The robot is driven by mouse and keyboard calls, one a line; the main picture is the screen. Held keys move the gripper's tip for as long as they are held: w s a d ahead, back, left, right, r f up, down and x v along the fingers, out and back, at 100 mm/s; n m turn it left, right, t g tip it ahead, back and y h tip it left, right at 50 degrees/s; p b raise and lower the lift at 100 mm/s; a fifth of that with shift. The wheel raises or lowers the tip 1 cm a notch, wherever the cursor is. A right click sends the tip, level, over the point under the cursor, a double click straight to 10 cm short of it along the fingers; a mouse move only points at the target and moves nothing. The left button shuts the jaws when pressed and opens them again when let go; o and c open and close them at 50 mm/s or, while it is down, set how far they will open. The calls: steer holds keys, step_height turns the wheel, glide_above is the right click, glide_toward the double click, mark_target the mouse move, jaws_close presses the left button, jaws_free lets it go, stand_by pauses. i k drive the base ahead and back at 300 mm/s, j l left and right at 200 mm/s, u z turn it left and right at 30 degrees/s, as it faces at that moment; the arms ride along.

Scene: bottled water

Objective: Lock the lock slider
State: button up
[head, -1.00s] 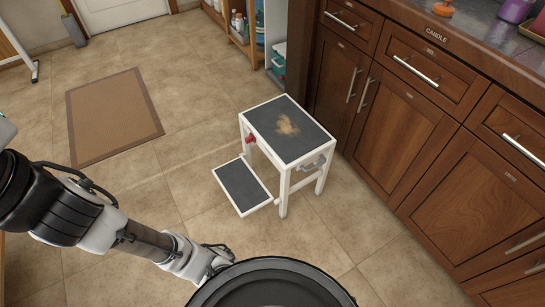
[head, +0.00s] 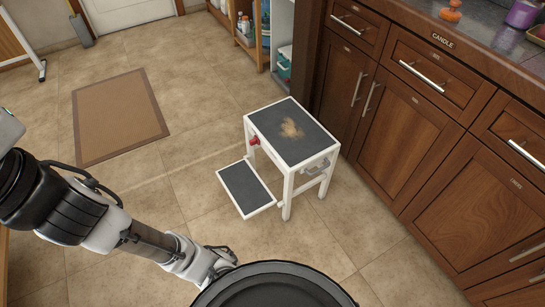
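A white-framed step stool (head: 292,134) with dark grey treads stands on the tiled floor near the cabinets. Its lower step (head: 246,188) is folded out to the left. A red knob (head: 254,141) sits on the stool's left side, and a grey metal part (head: 318,167) is on its right side under the top. I cannot tell from here which of these is the lock slider, or its position. My arm reaches in from the left, low in the picture, apart from the stool. The fingers of my gripper are hidden behind my round black body part.
Wooden cabinets (head: 430,130) with bar handles line the right, close behind the stool. A brown mat (head: 120,117) lies on the floor at the left. A shelf with bottles (head: 245,25) stands at the back. The floor left of and in front of the stool is clear.

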mark_target(253, 141)
steer(key=i+j, duration=0.15)
steer(key=i, duration=0.5)
steer(key=i+j+z, duration=0.15)
steer(key=i, duration=0.5)
